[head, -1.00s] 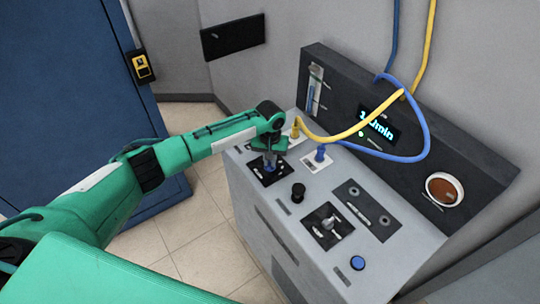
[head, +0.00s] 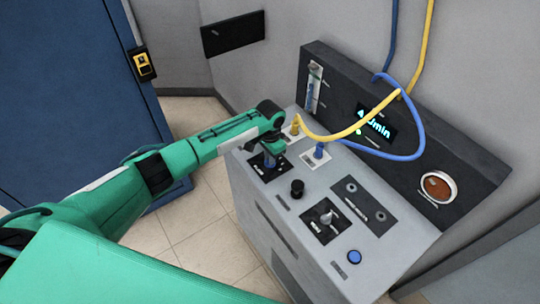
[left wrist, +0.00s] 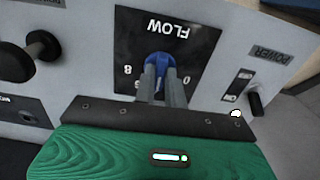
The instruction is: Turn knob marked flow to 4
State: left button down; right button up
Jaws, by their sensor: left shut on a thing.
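The flow knob is blue (left wrist: 158,62) and sits on a black plate marked FLOW (left wrist: 185,33), which appears upside down in the left wrist view. The marks 8 and 0 show at the plate's sides. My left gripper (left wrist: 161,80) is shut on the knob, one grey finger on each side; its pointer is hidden. In the head view the left gripper (head: 270,153) is over the black flow plate (head: 258,173) at the console's far left. The display (head: 376,127) glows cyan and seems to read 4 l/min. My right gripper is not in view.
Yellow (head: 340,133) and blue (head: 424,125) hoses plug in close behind the gripper. A black knob (head: 297,187), a plate with a grey knob (head: 327,221) and a blue button (head: 354,257) lie nearer. A POWER switch (left wrist: 256,101) is beside the flow plate.

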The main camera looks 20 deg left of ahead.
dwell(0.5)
pick_arm(q)
jog(key=c, duration=1.5)
grip_release()
jog(key=shift+o, duration=0.2)
notch_tip(320, 180, up, 14)
jog(key=b, duration=0.3)
jog(key=shift+f, duration=0.1)
